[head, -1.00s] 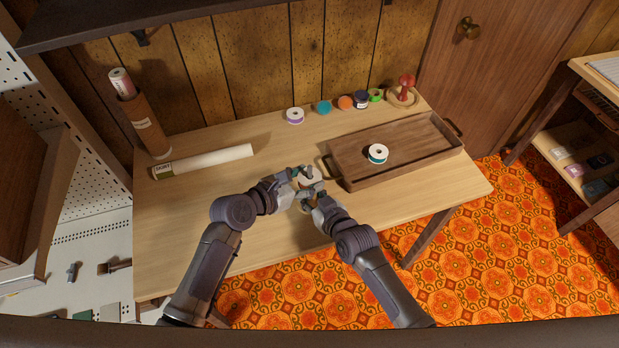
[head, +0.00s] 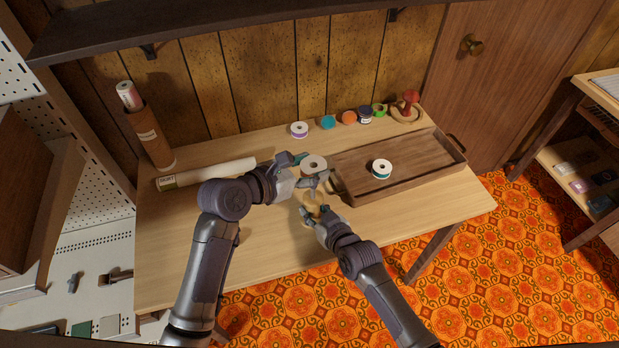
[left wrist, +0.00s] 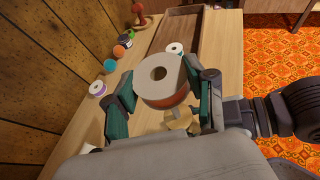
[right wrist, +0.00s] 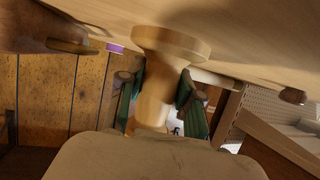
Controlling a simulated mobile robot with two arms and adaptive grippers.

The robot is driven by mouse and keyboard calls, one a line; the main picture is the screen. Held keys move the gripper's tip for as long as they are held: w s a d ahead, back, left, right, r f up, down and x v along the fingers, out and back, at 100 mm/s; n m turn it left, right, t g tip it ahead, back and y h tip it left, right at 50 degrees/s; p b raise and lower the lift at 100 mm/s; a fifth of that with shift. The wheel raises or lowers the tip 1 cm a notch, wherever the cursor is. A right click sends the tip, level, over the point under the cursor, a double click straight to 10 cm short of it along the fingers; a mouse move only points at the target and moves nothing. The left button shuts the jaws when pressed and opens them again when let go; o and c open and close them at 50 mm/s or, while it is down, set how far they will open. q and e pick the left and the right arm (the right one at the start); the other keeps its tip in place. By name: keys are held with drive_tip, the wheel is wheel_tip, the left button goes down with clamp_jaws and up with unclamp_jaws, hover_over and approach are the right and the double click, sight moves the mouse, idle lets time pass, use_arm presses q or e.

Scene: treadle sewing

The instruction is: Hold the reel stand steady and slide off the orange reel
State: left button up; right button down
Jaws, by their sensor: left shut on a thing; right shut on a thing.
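The orange reel (left wrist: 167,101) has pale flat faces and an orange rim in the left wrist view. My left gripper (head: 312,172) is shut on it from both sides. In the head view the reel (head: 314,162) is held up above the wooden reel stand (head: 311,199). No post shows in its dark centre hole. Part of the stand (left wrist: 181,120) shows below the reel in the left wrist view. My right gripper (right wrist: 160,100) is shut on the stand's post, and the round base (right wrist: 172,44) meets the table. The left gripper partly hides the stand's top in the head view.
A wooden tray (head: 408,181) holds a green-and-white reel (head: 381,168) to the right. A purple-and-white reel (head: 299,129), other coloured rolls and a red-topped stand (head: 410,103) line the back. A white roll (head: 215,172) lies at left. The table's front left is clear.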

drive_tip(key=c, duration=0.7)
unclamp_jaws()
drive_tip(key=v, duration=1.2)
